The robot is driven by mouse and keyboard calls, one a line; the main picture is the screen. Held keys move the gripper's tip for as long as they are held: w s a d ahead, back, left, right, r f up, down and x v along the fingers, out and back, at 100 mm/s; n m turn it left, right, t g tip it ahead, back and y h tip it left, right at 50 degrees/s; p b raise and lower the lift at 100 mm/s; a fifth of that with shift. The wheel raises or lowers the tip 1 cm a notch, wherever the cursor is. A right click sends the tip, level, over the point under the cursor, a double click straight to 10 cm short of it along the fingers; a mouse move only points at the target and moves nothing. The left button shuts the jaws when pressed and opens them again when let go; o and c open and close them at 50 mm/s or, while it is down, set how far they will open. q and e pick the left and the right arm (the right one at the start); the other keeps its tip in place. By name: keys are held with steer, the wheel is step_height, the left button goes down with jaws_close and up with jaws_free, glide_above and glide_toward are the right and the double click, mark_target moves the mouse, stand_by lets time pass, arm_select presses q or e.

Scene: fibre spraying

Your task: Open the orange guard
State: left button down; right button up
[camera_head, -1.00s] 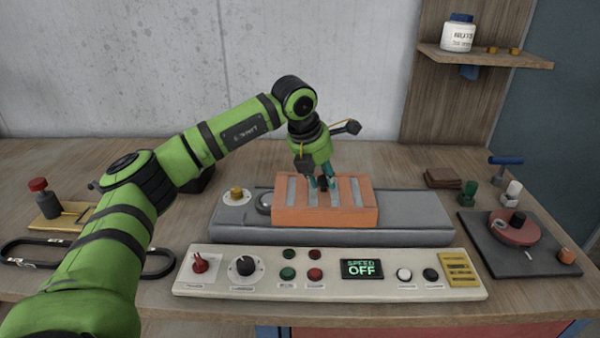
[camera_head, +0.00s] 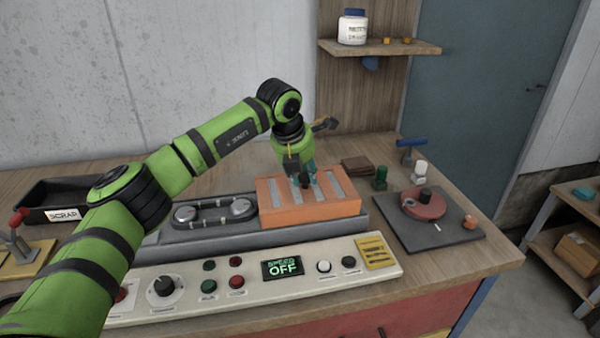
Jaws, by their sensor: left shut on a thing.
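The orange guard (camera_head: 290,214) is a slotted cover at the right end of the grey machine base (camera_head: 215,241). To its left, a black belt (camera_head: 213,212) around two metal pulleys lies uncovered on the base. My left gripper (camera_head: 305,178) comes down from above, shut on the small dark knob on top of the guard; its fingers partly hide the knob. My right gripper is not in view.
A control panel (camera_head: 215,280) in front of the base reads SPEED OFF. A dark plate with a red disc (camera_head: 423,203) lies to the right. A black SCRAP tray (camera_head: 62,215) is at the left, partly behind my arm. A shelf (camera_head: 380,47) hangs at the back.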

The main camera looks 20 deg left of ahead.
arm_select(q)
steer(key=shift+w+r, duration=0.1)
steer(key=shift+r, duration=0.05)
steer(key=c, duration=0.9)
jaws_free()
steer(key=shift+a, duration=0.15)
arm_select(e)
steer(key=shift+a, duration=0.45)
arm_select(q)
steer(key=v, duration=1.2)
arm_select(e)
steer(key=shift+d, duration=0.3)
